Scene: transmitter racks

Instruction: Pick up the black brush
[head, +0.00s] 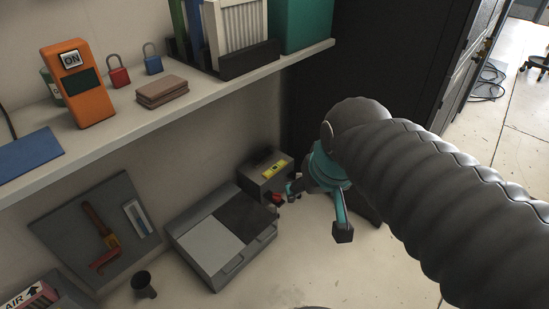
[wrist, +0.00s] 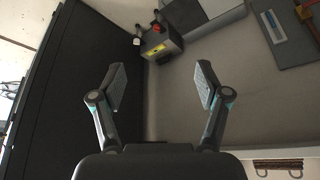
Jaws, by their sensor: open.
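I cannot make out a clear black brush in either view. A small dark flared object (head: 143,284) stands near the bottom left of the head view; I cannot tell what it is. My gripper (head: 314,212) is open and empty, held out past the shelf, in front of the dark cabinet. In the wrist view my gripper (wrist: 161,86) shows its two fingers wide apart with nothing between them. Beyond them is a dark box (wrist: 161,46) with a yellow level on it.
The shelf (head: 150,118) holds an orange ON device (head: 78,84), red and blue padlocks, a brown stack and binders. Below are a grey board (head: 70,237) with a red wrench, a grey case (head: 205,245) and the dark box (head: 262,183). A tall dark cabinet (head: 370,70) stands behind my arm.

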